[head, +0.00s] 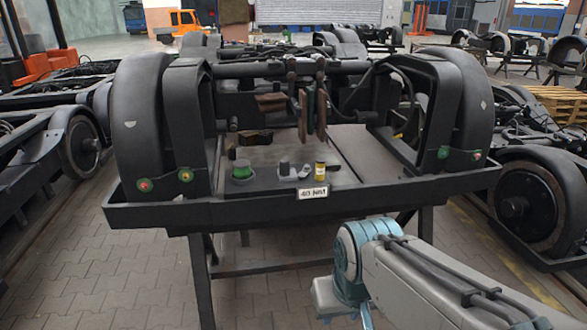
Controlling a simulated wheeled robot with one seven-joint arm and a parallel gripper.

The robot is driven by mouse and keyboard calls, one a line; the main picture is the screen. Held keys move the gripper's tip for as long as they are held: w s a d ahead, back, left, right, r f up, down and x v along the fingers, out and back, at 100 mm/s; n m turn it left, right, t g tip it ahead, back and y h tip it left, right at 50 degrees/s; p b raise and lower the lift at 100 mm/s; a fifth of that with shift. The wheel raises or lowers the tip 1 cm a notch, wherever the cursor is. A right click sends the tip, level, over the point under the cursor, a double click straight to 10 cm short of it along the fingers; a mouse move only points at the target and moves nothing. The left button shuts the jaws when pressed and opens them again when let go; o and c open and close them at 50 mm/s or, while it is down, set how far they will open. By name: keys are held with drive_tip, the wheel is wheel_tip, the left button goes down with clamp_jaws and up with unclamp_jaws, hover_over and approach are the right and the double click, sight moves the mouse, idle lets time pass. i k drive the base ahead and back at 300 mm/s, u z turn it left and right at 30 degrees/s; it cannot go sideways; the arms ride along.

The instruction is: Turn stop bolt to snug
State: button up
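The head view shows a tray-like shelf (240,213) on the front of a bogie, with a "40 Nm" sign (313,193) on its front edge. Behind the sign stands a small grey fitting (285,169) with a pale piece leaning beside it. I cannot tell for sure whether this is the stop bolt or how tight any bolt is. A yellow and dark cylinder (320,176) stands upright to its right. A green-topped round part (242,171) sits to its left. My arm reaches in at the lower right, below and in front of the shelf. My gripper is not visible.
Large black wheel guards (141,130) flank the shelf on both sides. Brown blocks and hoses hang behind the small parts. Other bogies stand left and right. The paved floor (95,270) at front left is clear.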

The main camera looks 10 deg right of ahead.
sight(306, 171)
drive_tip(key=z, duration=0.45)
drive_tip(key=i, duration=1.75)
drive_tip(key=u, duration=0.45)
